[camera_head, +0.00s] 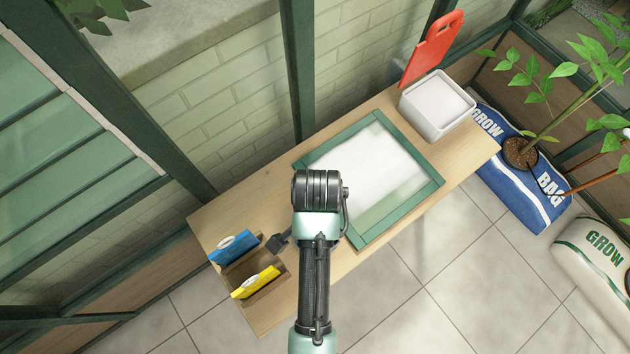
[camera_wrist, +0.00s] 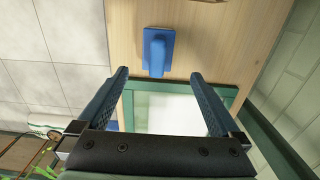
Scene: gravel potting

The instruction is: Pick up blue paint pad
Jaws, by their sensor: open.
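The blue paint pad (camera_wrist: 158,50) shows in the wrist view as a flat blue piece with a narrower part. It lies on the wooden bench, just beyond the green-framed panel. In the head view a small dark piece (camera_head: 279,242) shows near that spot; I cannot tell whether it is the pad. My gripper (camera_wrist: 160,78) is open and empty in the wrist view, its fingers wide apart. The pad appears ahead of the gap between the fingers, with no visible contact. In the head view my arm hides the gripper.
A wooden holder (camera_head: 262,297) with a blue item (camera_head: 234,247) and a yellow item (camera_head: 256,282) stands at the bench's left end. The green-framed panel (camera_head: 425,190) covers the bench middle. A white bin (camera_head: 437,125) and red board (camera_head: 432,48) are at the right, by the brick wall.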

